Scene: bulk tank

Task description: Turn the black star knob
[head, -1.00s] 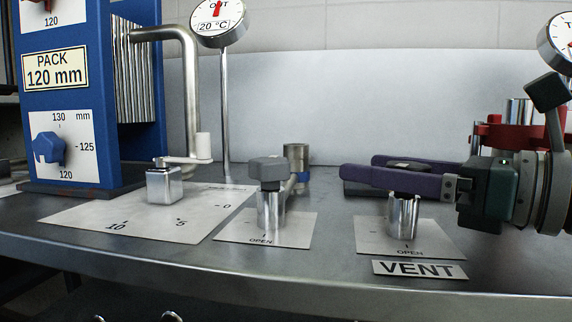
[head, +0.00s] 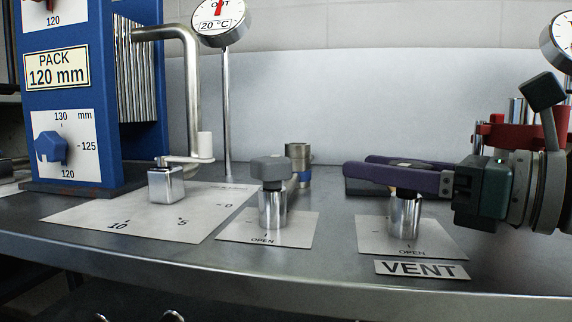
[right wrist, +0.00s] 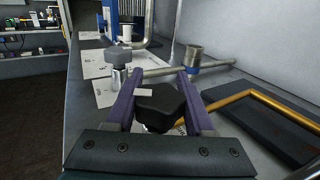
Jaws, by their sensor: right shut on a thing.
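The black star knob (right wrist: 160,103) sits between the purple fingers of my right gripper in the right wrist view. My right gripper (head: 362,168) comes in from the right in the head view and is shut on the knob. The fingers hide most of the knob there; a dark part of it (head: 405,192) shows just below them. The knob tops a shiny metal stem (head: 404,218) on a white plate marked OPEN (head: 372,236), behind the VENT label (head: 421,269). My left gripper is not in view.
A grey knob (head: 270,169) on a similar stem stands to the left, with its own plate. Further left are a metal crank block (head: 166,184) and a blue panel (head: 100,120). A red part (head: 500,134) lies behind my right wrist. The bench front is clear.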

